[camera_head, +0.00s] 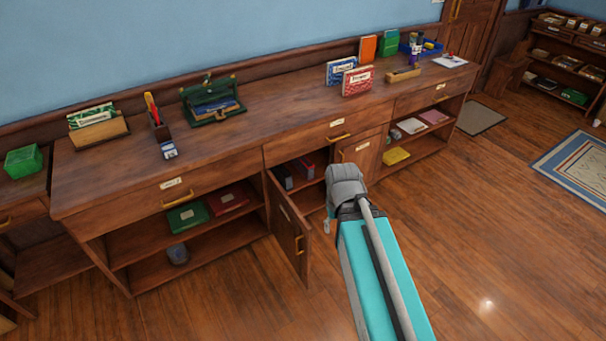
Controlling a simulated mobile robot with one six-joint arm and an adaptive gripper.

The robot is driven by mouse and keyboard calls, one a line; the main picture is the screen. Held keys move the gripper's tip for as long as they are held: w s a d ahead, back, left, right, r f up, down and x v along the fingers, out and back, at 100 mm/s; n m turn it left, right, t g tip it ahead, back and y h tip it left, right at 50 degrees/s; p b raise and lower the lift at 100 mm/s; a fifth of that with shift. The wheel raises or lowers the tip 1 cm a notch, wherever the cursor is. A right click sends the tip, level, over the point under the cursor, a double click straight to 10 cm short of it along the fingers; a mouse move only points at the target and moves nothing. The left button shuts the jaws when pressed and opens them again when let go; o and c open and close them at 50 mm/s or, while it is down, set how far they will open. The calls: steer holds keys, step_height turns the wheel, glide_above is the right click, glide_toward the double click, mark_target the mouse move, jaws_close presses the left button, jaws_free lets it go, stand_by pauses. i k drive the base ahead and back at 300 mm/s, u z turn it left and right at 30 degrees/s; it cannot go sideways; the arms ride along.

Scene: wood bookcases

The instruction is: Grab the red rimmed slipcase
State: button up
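Inside the open cabinet, two small upright dark cases stand side by side. The right case (305,168) shows some red at its edge, and the left case (283,177) looks dark grey. They are too small to tell surely which is the red rimmed slipcase. A red-and-white patterned box (358,81) with a white label also stands upright on the counter, beside a blue-and-white one (341,70). My teal arm reaches up from the bottom, its grey joint just right of the cabinet opening.
The cabinet door (290,229) hangs open toward the floor, left of my arm. The wooden counter (270,125) carries several items, including a green organiser (213,103) and a blue bin (420,48). Lower shelves hold a green box (187,216) and a red box (229,199).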

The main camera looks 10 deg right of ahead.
mark_target(304, 165)
steer(key=k, duration=0.65)
steer(key=z, duration=0.45)
steer(key=i, duration=2.1)
steer(key=u, duration=0.7)
